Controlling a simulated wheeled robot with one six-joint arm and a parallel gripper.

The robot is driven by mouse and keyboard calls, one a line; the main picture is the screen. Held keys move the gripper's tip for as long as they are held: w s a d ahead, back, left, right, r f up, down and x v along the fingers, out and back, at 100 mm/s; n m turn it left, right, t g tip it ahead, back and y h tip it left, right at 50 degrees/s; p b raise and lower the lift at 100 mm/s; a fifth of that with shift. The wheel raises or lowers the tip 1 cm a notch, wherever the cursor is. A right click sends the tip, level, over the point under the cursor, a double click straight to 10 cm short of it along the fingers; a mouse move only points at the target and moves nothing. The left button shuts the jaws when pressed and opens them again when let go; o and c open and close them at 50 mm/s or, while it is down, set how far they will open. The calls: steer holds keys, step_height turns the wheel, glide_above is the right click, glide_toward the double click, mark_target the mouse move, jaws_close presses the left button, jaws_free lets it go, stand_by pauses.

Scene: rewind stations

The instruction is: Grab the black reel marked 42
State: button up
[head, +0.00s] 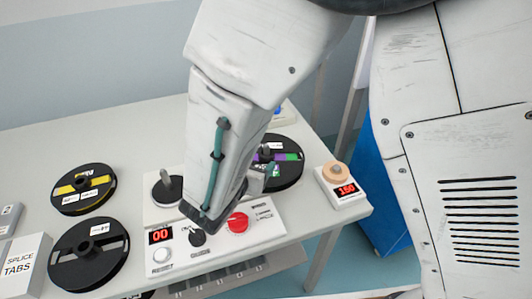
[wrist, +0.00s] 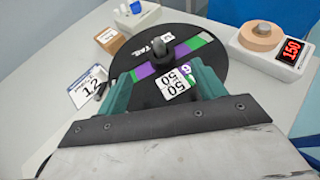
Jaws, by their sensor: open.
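In the head view, a black reel with a yellow band (head: 83,189) lies flat at the left of the table. A black reel with a purple and green band (head: 288,157) lies partly hidden behind my arm. In the wrist view this banded reel (wrist: 222,68) carries a label reading 50. My gripper (wrist: 163,82) is open above it, its teal fingers either side of that label. I see no number 42 clearly.
A rewind station (head: 188,252) shows 00, with a red knob (head: 238,222) and an empty-looking spindle plate (head: 160,191). A scale (head: 343,192) reading 150 bears a tan roll (head: 341,171). A Splice Tabs box (head: 24,264) stands left. A card marked 12 (wrist: 88,84) lies beside the banded reel.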

mark_target(265, 154)
steer(key=x, duration=0.7)
steer(key=shift+f, duration=0.2)
steer(key=c, duration=1.3)
